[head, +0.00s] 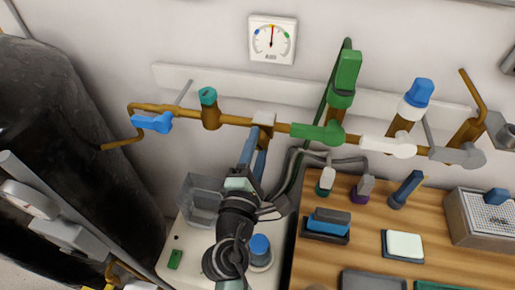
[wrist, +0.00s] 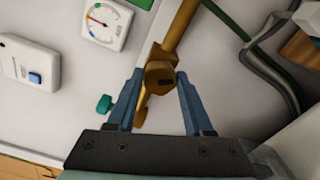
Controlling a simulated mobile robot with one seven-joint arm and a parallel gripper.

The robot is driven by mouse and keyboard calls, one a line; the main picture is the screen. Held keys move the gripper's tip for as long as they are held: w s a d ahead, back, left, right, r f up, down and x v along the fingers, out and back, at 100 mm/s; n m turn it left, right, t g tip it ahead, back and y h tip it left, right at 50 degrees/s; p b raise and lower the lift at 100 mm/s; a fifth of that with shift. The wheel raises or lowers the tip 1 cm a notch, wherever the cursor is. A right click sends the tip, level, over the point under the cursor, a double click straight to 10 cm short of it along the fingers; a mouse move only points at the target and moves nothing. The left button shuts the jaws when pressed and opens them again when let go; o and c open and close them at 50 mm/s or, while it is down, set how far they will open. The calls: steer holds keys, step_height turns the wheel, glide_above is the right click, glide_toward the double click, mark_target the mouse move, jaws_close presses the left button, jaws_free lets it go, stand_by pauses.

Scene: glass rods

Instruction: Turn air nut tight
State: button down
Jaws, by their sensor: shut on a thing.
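The air nut is a brass fitting on the brown pipe. In the wrist view the nut (wrist: 160,76) sits between the two blue fingertips of my gripper (wrist: 158,88), which are shut on its sides. A dark slot-like mark shows on its face. In the head view my gripper (head: 256,152) reaches up from below to the fitting (head: 264,119) at the middle of the pipe, under the gauge. The gauge (head: 272,39), also in the wrist view (wrist: 104,22), is white with coloured marks and a red needle. How tight the nut is cannot be told.
The pipe (head: 236,120) runs along the wall with a blue lever (head: 152,122), a teal-capped valve (head: 208,97) and a green valve (head: 318,132) close by. Grey and green hoses hang right of my gripper. A wooden bench (head: 440,255) with several tools lies to the right.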

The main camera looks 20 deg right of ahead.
stand_by(0.5)
steer(key=shift+c, duration=1.5)
jaws_free()
steer(key=b+v, duration=0.3)
steer(key=v, duration=1)
